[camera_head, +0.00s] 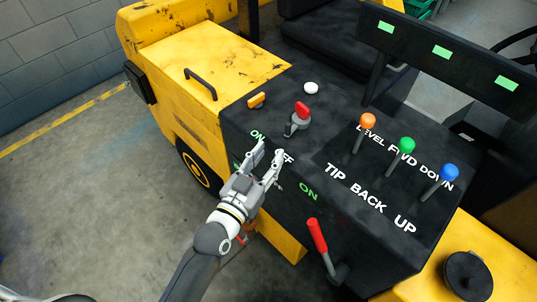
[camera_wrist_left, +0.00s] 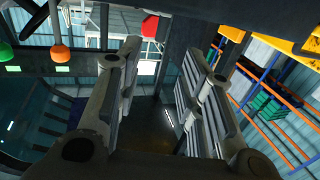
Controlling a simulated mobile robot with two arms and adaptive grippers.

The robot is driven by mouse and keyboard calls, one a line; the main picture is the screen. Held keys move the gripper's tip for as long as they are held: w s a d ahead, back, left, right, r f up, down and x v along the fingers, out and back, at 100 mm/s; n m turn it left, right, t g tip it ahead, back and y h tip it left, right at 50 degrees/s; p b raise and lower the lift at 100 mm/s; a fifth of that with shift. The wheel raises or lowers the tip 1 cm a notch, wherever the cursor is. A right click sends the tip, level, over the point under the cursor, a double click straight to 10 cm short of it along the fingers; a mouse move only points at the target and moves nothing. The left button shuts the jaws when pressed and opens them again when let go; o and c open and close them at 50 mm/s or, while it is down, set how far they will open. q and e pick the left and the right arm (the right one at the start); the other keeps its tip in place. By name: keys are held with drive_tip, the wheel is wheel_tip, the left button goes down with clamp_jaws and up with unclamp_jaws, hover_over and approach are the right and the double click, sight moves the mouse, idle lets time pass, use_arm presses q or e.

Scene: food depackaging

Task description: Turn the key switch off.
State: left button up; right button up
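My left gripper (camera_head: 268,156) is over the near edge of the black control panel (camera_head: 340,115) in the head view. Its fingers are apart, with nothing seen between them. In the left wrist view the two fingers (camera_wrist_left: 165,85) are also spread. A green ON label (camera_head: 257,135) and a partly covered white OFF label (camera_head: 287,160) lie by the fingertips. I cannot make out a key there; the gripper hides part of this area. A red-topped switch on a grey base (camera_head: 300,115) stands just beyond; a red knob (camera_wrist_left: 150,25) shows in the left wrist view. My right gripper is out of view.
Orange (camera_head: 368,121), green (camera_head: 407,145) and blue (camera_head: 449,171) knobbed levers stand to the right. A red-handled lever (camera_head: 317,235) is at the front, below another ON label (camera_head: 308,191). An orange switch (camera_head: 257,100) and white button (camera_head: 311,88) are farther back.

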sight(272, 136)
use_arm(q)
drive_tip(key=shift+c, duration=0.2)
drive_tip(key=shift+c, duration=1.2)
drive_tip(key=shift+w+a+f+n, duration=0.1)
drive_tip(key=shift+w+a+n, duration=0.1)
drive_tip(key=shift+n, duration=0.2)
drive_tip(key=shift+c, duration=1.3)
drive_tip(key=shift+w+a+f+n+b, duration=0.1)
drive_tip(key=shift+a+n+b, duration=0.1)
drive_tip(key=shift+n+b, duration=0.3)
drive_tip(key=shift+c, duration=1.1)
drive_tip(key=shift+w+a+f+n, duration=0.1)
drive_tip(key=shift+w+a+n, duration=0.15)
drive_tip(key=shift+n, duration=0.75)
clamp_jaws()
drive_tip(key=w+a+n+b, duration=0.3)
drive_tip(key=w+a+n, duration=0.15)
drive_tip(key=n, duration=1.05)
drive_tip(key=shift+m+y, duration=0.3)
drive_tip(key=p+x, duration=0.2)
drive_tip(key=x, duration=0.7)
drive_tip(key=shift+s+d, duration=0.1)
drive_tip(key=shift+d, duration=0.05)
drive_tip(key=shift+s+d+p, duration=0.75)
drive_tip(key=shift+s+d, duration=0.6)
drive_tip(key=shift+s, duration=0.1)
